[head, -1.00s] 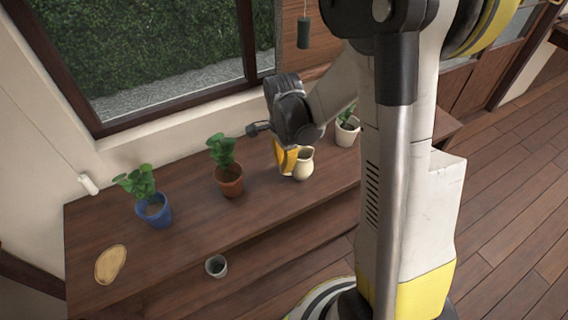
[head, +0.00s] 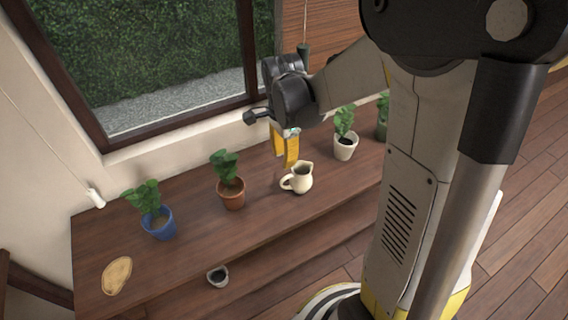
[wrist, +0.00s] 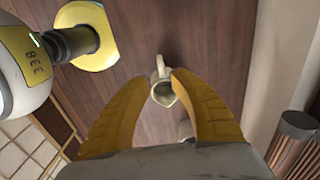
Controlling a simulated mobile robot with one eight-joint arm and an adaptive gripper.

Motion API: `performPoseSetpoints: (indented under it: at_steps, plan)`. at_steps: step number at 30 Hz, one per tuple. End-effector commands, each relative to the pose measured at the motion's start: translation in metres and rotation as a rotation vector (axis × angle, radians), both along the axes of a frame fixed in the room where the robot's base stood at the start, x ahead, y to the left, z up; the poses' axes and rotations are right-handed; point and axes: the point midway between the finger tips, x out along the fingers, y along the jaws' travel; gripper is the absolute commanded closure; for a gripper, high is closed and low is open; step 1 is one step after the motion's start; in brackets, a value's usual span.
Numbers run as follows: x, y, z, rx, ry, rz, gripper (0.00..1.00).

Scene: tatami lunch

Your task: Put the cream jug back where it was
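The cream jug (head: 302,178) stands upright on the dark wooden counter, with its handle toward the left in the head view. My gripper (head: 284,150) is above and slightly behind it, its yellow fingers parted and empty. In the wrist view the jug (wrist: 163,94) shows beyond and between the fingertips (wrist: 162,78), with the right finger overlapping its edge in the picture. The fingers appear clear of the jug in the head view.
A terracotta-potted plant (head: 231,193) and a blue-potted plant (head: 158,223) stand left of the jug. A white-potted plant (head: 345,148) stands to its right. A wooden board (head: 117,276) and a small grey cup (head: 218,275) are at lower left. The window wall runs behind.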

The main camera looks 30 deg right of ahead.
Motion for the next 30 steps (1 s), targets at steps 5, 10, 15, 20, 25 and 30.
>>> performPoseSetpoints:
  at_steps: [5, 10, 15, 20, 25, 30]
  plan:
    - [0.000, 0.001, 0.021, 0.000, -0.001, 0.003, 0.73]
    - [-0.009, 0.007, 0.040, -0.008, -0.044, 0.114, 0.73]
    - [-0.039, 0.025, 0.082, -0.061, -0.182, 0.483, 0.73]
    - [-0.073, 0.042, 0.112, -0.174, -0.321, 0.881, 0.73]
    - [-0.103, 0.055, 0.126, -0.325, -0.425, 1.233, 0.73]
    - [-0.118, 0.061, 0.129, -0.436, -0.472, 1.429, 0.73]
